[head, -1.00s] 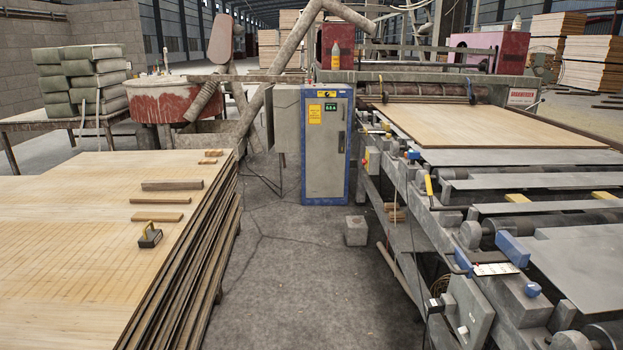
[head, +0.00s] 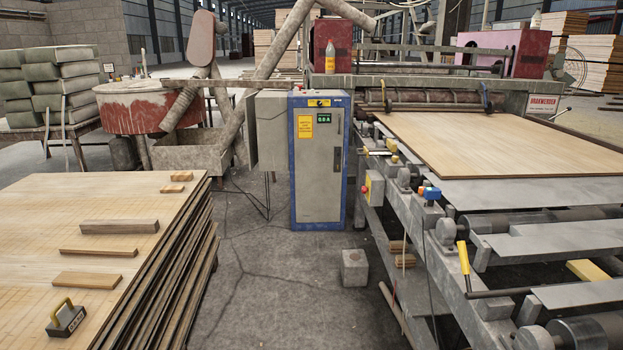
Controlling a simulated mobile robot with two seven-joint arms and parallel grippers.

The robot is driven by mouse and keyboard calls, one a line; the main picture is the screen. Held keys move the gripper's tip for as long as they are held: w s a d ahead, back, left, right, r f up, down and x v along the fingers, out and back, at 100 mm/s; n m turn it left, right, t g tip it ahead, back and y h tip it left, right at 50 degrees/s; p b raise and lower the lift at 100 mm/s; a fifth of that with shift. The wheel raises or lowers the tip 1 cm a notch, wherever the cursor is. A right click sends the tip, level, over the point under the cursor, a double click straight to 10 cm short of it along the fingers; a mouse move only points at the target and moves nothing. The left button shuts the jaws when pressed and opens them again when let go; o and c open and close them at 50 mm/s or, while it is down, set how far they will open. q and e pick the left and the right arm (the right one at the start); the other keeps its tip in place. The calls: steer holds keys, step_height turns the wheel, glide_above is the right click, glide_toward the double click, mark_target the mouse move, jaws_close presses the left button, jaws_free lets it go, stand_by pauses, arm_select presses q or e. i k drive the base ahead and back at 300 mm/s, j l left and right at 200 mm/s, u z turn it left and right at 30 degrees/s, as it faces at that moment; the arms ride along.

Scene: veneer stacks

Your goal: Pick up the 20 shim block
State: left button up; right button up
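Several wooden blocks lie on top of the veneer stack (head: 40,220) at the left. There is a thick brown block (head: 120,227), a thin strip (head: 98,252), a flat pale block (head: 88,281) and two small pieces, one nearer (head: 172,188) and one farther (head: 181,176). I can read no number on any of them, so I cannot tell which is the 20 shim block. A dark block with a yellow handle (head: 66,318) sits at the near edge of the picture; its white label is too small to read surely. Neither gripper is in view.
A grey and blue control cabinet (head: 318,165) stands ahead. A roller machine (head: 470,225) with a veneer sheet (head: 500,145) fills the right. A small concrete block (head: 354,267) sits on the floor. The floor (head: 270,290) between stack and machine is otherwise clear.

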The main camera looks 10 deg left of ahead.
mark_target(165, 189)
steer(key=i+u, duration=0.2)
steer(key=i, duration=0.5)
steer(key=i+l+u, duration=0.25)
steer(key=i, duration=0.4)
steer(key=i+l+u, duration=0.15)
steer(key=i+u, duration=0.25)
steer(key=i+l+u, duration=0.4)
steer(key=i, duration=0.2)
steer(key=i+l+u, duration=0.55)
steer(key=i+l, duration=0.15)
steer(key=l, duration=0.3)
